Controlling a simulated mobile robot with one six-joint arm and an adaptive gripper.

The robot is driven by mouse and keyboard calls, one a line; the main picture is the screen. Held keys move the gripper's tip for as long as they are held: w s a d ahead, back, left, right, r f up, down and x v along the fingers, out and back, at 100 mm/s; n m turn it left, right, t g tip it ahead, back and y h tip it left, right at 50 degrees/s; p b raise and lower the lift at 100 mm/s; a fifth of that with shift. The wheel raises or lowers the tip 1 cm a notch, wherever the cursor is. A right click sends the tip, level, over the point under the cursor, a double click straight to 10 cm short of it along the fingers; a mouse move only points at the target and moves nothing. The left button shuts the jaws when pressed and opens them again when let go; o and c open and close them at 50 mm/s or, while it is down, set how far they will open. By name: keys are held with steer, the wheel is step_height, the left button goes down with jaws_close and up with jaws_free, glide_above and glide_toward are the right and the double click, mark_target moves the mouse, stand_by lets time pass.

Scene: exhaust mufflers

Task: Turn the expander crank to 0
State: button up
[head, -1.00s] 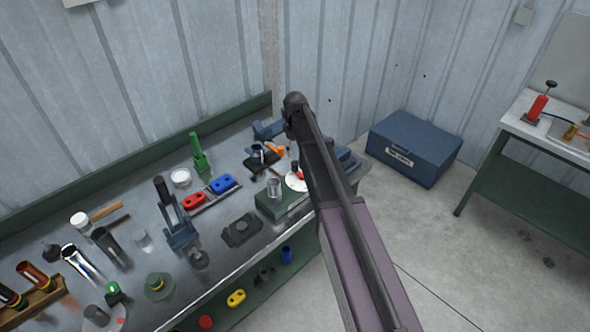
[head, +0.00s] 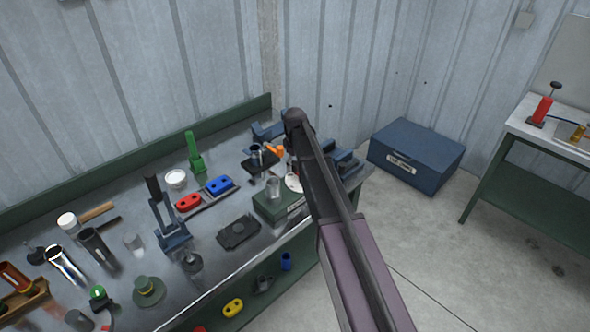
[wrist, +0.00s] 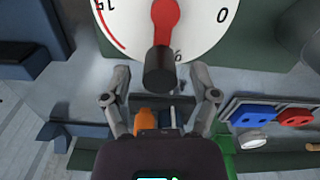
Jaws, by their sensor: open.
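The expander's white round dial (wrist: 200,30) fills the top of the wrist view. Its red crank (wrist: 167,20) ends in a black knob (wrist: 160,70) towards my gripper. A 0 shows at the dial's right and a 15 at its upper left; a mark behind the knob is partly covered. My gripper (wrist: 160,76) is open, with one finger on each side of the knob and gaps visible between. In the head view the dial (head: 292,183) sits on a green box (head: 270,205), partly hidden by my arm, which also hides the gripper.
The metal bench (head: 130,215) holds a red block (head: 188,202), a blue block (head: 219,186), a dark clamp stand (head: 170,225), a green tool (head: 194,155) and several cylinders. A blue chest (head: 415,158) stands on the floor, and a side table (head: 545,135) is at the right.

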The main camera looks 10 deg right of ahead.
steer(key=shift+f, duration=0.35)
jaws_close()
